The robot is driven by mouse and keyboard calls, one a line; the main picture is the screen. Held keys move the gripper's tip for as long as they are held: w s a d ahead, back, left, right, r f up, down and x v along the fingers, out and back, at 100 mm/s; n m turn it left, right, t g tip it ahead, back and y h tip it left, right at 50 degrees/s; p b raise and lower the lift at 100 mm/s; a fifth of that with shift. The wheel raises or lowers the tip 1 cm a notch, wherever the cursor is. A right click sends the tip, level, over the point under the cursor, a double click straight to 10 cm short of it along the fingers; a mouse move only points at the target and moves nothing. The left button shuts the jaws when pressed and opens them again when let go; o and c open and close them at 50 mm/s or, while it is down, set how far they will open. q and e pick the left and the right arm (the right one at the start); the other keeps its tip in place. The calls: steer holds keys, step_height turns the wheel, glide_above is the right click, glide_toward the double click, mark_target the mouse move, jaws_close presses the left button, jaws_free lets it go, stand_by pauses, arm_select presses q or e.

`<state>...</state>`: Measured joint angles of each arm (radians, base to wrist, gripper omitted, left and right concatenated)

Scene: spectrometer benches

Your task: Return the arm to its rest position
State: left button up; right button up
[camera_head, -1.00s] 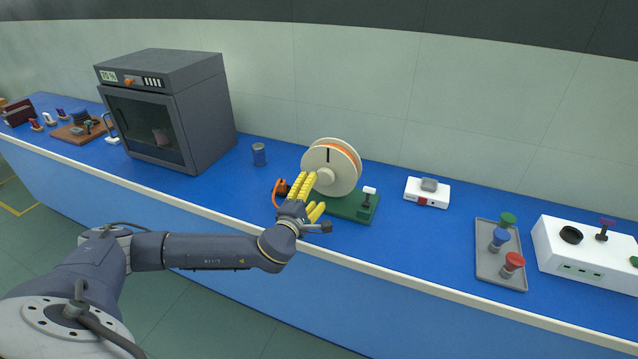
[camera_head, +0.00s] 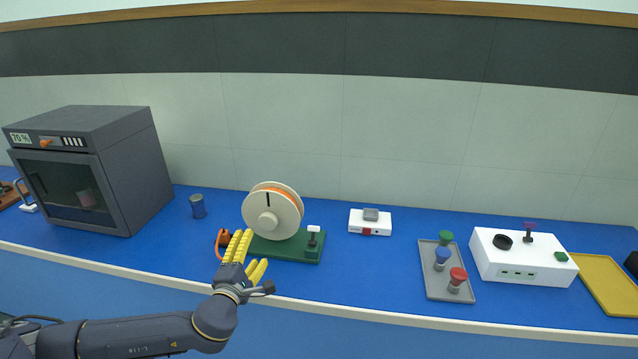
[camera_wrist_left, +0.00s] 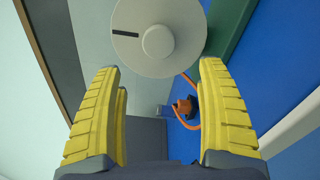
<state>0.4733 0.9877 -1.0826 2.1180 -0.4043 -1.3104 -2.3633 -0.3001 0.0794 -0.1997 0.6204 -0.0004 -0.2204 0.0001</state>
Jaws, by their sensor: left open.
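My left arm (camera_head: 150,335) comes in from the lower left. Its left gripper (camera_head: 248,254), with yellow ribbed fingers, is at the bench's front edge, before the spool device. In the left wrist view the gripper (camera_wrist_left: 160,105) is open, its two fingers wide apart with nothing between them. The cream spool (camera_head: 268,215) with orange filament stands on a green base (camera_head: 290,247). The spool also shows beyond the fingertips in the left wrist view (camera_wrist_left: 185,45). An orange part (camera_head: 222,240) with a loop lies beside the base; it also shows in the left wrist view (camera_wrist_left: 184,107). My right gripper is not in view.
A dark grey oven (camera_head: 130,165) stands at left, with a small grey-blue can (camera_head: 198,207) beside it. To the right are a small white box (camera_head: 370,225), a grey tray (camera_head: 434,283) with coloured-top pieces, a white device (camera_head: 500,265) and a yellow tray (camera_head: 605,284).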

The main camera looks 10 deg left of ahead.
arm_select(q)
steer(key=s+d+f+n, duration=0.1)
steer(key=d+n, duration=0.1)
steer(key=n, duration=0.1)
steer(key=s+d+f+n+g, duration=0.1)
steer(key=n, duration=0.2)
steer(key=s+d+f+n, duration=0.2)
steer(key=n, duration=0.1)
steer(key=shift+d+f+g, duration=0.1)
steer(key=shift+d+g, duration=0.2)
steer(key=shift+d, duration=0.05)
steer(key=s+a+f+n+g+y, duration=0.2)
steer(key=s+f+n+g, duration=0.4)
steer(key=s+n, duration=0.95)
steer(key=s+a+f+n+g+y, duration=0.1)
steer(key=s+a+f+n+g, duration=0.15)
steer(key=s+f+n, duration=1.15)
steer(key=d+f+n+g+h, duration=0.2)
steer(key=d+f, duration=0.1)
steer(key=f, duration=0.9)
steer(key=d+f+n+g+h, duration=0.1)
steer(key=d+f+n, duration=0.2)
steer(key=f, duration=0.9)
steer(key=s+f+n+g+h, duration=0.1)
steer(key=s+f+n+g, duration=0.1)
steer(key=s+f, duration=1.9)
steer(key=shift+s+d+f+n+g+h, duration=0.3)
steer(key=shift+s+g, duration=0.2)
steer(key=shift+g, duration=0.25)
